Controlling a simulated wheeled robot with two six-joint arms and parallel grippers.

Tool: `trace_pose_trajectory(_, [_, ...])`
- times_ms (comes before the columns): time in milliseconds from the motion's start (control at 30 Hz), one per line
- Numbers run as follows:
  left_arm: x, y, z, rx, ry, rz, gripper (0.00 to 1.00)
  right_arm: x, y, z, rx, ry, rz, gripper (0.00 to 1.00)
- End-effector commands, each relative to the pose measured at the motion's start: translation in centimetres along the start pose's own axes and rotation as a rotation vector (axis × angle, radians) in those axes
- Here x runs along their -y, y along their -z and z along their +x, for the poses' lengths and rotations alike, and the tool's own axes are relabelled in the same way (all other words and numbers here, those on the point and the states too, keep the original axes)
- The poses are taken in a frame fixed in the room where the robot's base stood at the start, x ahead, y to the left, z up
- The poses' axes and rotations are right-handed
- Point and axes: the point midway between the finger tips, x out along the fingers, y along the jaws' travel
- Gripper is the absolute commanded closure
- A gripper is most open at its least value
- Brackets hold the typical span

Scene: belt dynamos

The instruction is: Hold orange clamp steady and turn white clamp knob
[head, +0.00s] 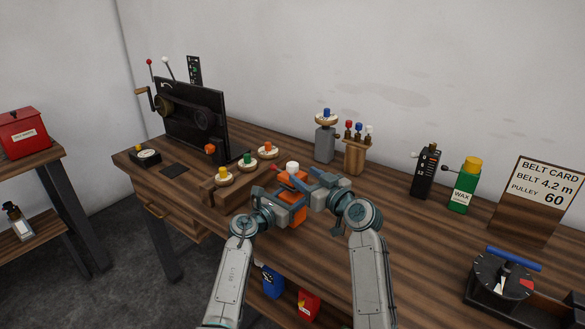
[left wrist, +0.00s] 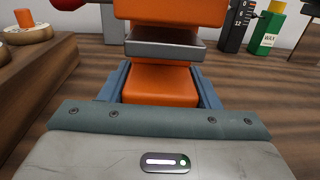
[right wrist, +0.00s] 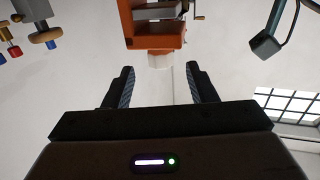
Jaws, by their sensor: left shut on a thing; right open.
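The orange clamp (head: 299,213) stands upright on the wooden bench with a white knob (head: 292,167) on top. My left gripper (head: 284,203) is shut on the clamp's lower orange body, with a finger on each side in the left wrist view (left wrist: 160,82). A grey jaw or block (left wrist: 165,47) sits in the clamp's gap. My right gripper (head: 318,181) is open, to the right of the clamp. In the right wrist view, which is upside down, the white knob (right wrist: 159,61) shows between and just beyond the open fingertips (right wrist: 160,78). Contact is not visible.
A wooden block with yellow, green and orange knobs (head: 226,190) stands close left of the clamp. Behind are a grey post (head: 325,145) and a rack of coloured pegs (head: 355,157). A dark scale block (head: 424,173) and green wax bottle (head: 463,188) stand right.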

Motion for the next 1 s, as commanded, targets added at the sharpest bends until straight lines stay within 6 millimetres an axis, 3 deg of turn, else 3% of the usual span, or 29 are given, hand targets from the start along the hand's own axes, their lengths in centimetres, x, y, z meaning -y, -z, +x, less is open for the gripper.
trace_pose_trajectory(100, [0.0, 0.0, 0.0, 0.000, 0.000, 0.000, 0.89, 0.0, 0.1, 2.5, 0.000, 0.002, 0.001, 0.48])
trace_pose_trajectory(300, [0.0, 0.0, 0.0, 0.000, 0.000, 0.000, 0.89, 0.0, 0.0, 5.4, 0.001, 0.002, 0.001, 0.48])
trace_pose_trajectory(767, [0.0, 0.0, 0.0, 0.000, 0.000, 0.000, 0.89, 0.0, 0.0, 6.5, 0.000, 0.001, -0.001, 0.48])
trace_pose_trajectory(1000, [0.0, 0.0, 0.0, 0.000, 0.000, 0.000, 0.89, 0.0, 0.0, 6.5, 0.001, 0.001, -0.001, 0.93])
